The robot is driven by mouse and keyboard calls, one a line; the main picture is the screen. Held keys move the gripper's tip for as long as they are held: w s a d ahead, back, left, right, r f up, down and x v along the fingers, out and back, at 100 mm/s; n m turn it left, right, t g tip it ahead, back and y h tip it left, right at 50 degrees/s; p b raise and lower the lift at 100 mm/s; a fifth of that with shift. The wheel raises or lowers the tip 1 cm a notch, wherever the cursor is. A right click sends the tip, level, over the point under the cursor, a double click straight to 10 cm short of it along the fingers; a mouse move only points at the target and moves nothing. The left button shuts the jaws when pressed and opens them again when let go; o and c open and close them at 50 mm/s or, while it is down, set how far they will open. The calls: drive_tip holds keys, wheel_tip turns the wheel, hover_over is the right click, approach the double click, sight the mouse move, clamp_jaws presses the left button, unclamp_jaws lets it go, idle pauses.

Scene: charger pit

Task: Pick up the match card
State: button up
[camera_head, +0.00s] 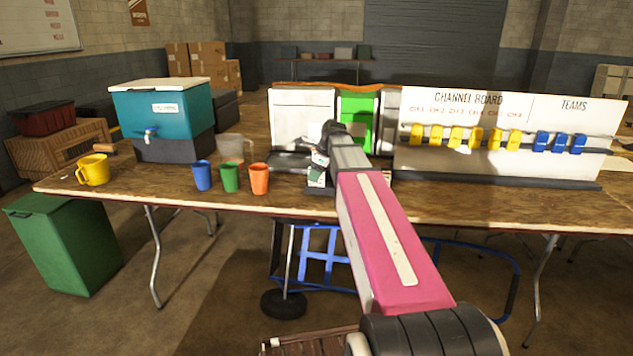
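My pink arm reaches forward over the wooden table (455,205). My gripper (319,158) is at its far end, low over the middle of the table and partly hidden by my own wrist. A small pale card-like piece with dark and coloured marks (317,176) shows just below the gripper; it may be the match card, but it is too small to be sure. I cannot tell whether the fingers touch it or are closed on it.
Blue (202,176), green (230,177) and orange (259,179) cups stand left of my gripper. A yellow mug (93,170) and teal cooler (163,112) are farther left. The channel board (420,155), with yellow and blue items, stands right. Bare tabletop lies in front.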

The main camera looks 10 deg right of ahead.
clamp_jaws()
drive_tip(key=shift+r, duration=0.1)
